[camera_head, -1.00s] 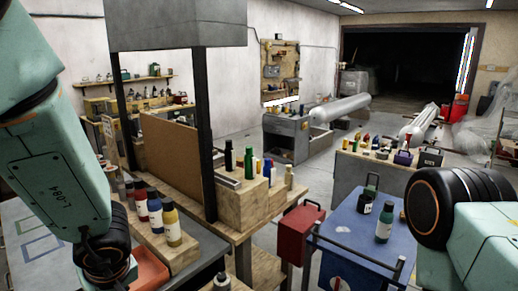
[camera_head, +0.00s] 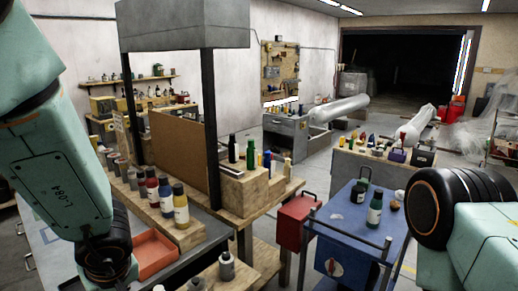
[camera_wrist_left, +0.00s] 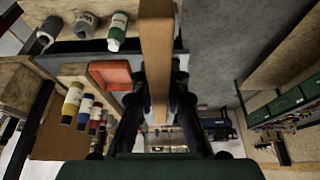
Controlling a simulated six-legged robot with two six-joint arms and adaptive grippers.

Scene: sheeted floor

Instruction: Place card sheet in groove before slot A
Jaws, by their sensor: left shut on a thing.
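My left gripper (camera_wrist_left: 158,105) is shut on a thin brown sheet (camera_wrist_left: 156,45), seen nearly edge-on between the fingers in the left wrist view. In the head view only my left arm shows at the left; its fingers and the sheet are hidden or out of frame. A brown board (camera_head: 178,150) stands upright on the wooden bench between dark posts. A wooden block with a pale strip along its top (camera_head: 232,172) sits right of it. I cannot tell which groove lies before slot A. My right arm shows at the right edge, but its gripper is out of view.
An orange tray (camera_head: 155,255) lies near my left wrist. Several bottles (camera_head: 180,205) stand on a wooden block beside it. A grey bottle (camera_head: 226,266) stands in front. A blue cart (camera_head: 350,235) and a red box (camera_head: 294,222) stand to the right.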

